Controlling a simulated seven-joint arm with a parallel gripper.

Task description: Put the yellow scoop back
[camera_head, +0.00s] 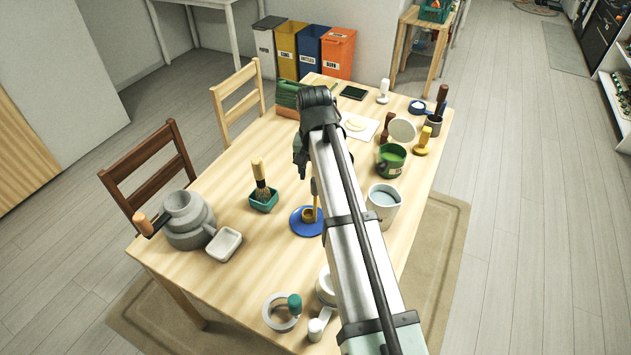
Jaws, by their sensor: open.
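A small yellow scoop (308,215) with an upright handle rests on a round blue dish (298,226), near the middle of the wooden table (228,182). My arm crosses the picture just right of the dish and hides part of it. My gripper (301,170) hangs from the arm's far end, beyond the scoop in the picture and apart from it. It is open; its fingertips are small and partly hidden, and I see nothing held.
A brush in a teal pot (263,198) stands left of the dish. A grey pot (188,222) and white dish (223,245) are at the near left. A white mug (383,203), green mug (390,160) and yellow-based tool (421,144) stand right of my arm.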

